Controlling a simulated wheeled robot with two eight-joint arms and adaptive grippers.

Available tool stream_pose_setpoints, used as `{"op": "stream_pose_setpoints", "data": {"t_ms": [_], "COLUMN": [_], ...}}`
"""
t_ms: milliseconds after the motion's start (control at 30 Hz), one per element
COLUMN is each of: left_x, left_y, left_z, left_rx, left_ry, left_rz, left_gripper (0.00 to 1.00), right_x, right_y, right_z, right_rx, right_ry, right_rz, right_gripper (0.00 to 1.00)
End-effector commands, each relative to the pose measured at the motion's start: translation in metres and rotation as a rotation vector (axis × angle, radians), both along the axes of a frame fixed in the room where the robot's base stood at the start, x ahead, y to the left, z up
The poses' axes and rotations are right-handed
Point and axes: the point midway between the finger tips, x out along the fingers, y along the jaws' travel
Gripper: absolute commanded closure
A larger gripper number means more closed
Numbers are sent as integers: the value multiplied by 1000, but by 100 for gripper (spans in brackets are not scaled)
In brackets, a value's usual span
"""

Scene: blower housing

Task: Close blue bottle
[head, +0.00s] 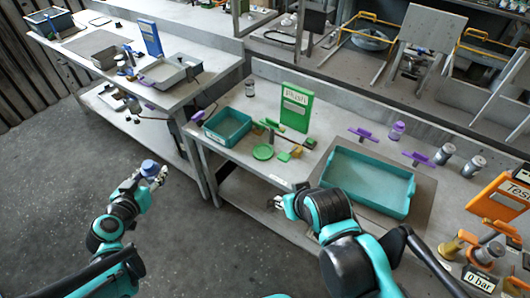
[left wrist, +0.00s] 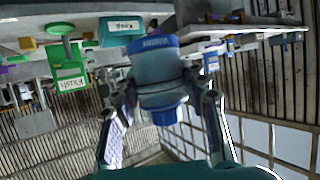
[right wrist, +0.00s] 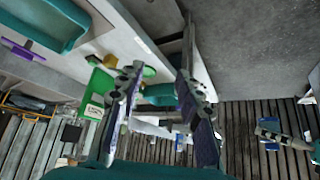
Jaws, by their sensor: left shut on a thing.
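The blue bottle (head: 149,167) is in my left gripper (head: 155,177), above the floor in front of the benches. In the left wrist view the bottle (left wrist: 160,72) sits between both fingers of the left gripper (left wrist: 160,88), with a blue band at one end and a narrower blue part at the other. I cannot tell whether that narrower part is a cap or the neck. My right gripper (head: 279,203) is beside the front edge of the right bench. In the right wrist view the right gripper (right wrist: 158,80) has its fingers apart with nothing between them.
The right bench (head: 280,165) carries a small teal bin (head: 227,127), a green sign (head: 296,107), a large teal tray (head: 367,181) and several small parts. The left bench (head: 98,42) holds a grey tray (head: 163,73) and a blue sign (head: 150,38). The floor between is clear.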

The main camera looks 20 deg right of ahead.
Motion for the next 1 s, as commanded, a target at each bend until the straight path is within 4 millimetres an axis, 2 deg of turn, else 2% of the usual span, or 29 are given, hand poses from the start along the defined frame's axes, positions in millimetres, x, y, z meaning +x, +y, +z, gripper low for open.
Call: {"op": "stream_pose_setpoints", "data": {"t_ms": [67,167,267,367,467,500,700,833,900,1000], "left_x": [1,9,24,44,60,65,69,62,58,54], "left_y": [-2,-15,-45,-93,-152,-178,-299,-354,-374,-390], "left_z": [0,-1,-3,-7,-14,-17,-34,-44,-47,-50], "left_rx": [0,-1,-1,-1,-2,-2,-3,-4,-5,-6], "left_ry": [0,0,-1,-1,-1,-1,-3,-5,-6,-6], "left_rz": [-5,-36,-104,-203,-320,-367,-579,-674,-707,-735], "left_gripper": [100,100,100,100,100,100,100,100,100,100], "right_x": [0,0,0,0,0,0,0,0,0,0], "right_y": [0,0,0,0,0,0,0,0,0,0], "right_z": [0,-1,-2,-4,-6,-7,-10,-11,-11,-12], "right_rx": [0,0,0,0,0,0,0,0,0,0], "right_ry": [0,0,0,0,0,0,0,0,0,0], "right_rz": [0,0,0,0,0,0,0,0,0,0], "right_gripper": [49,49,49,49,49,49,49,49,49,49]}}
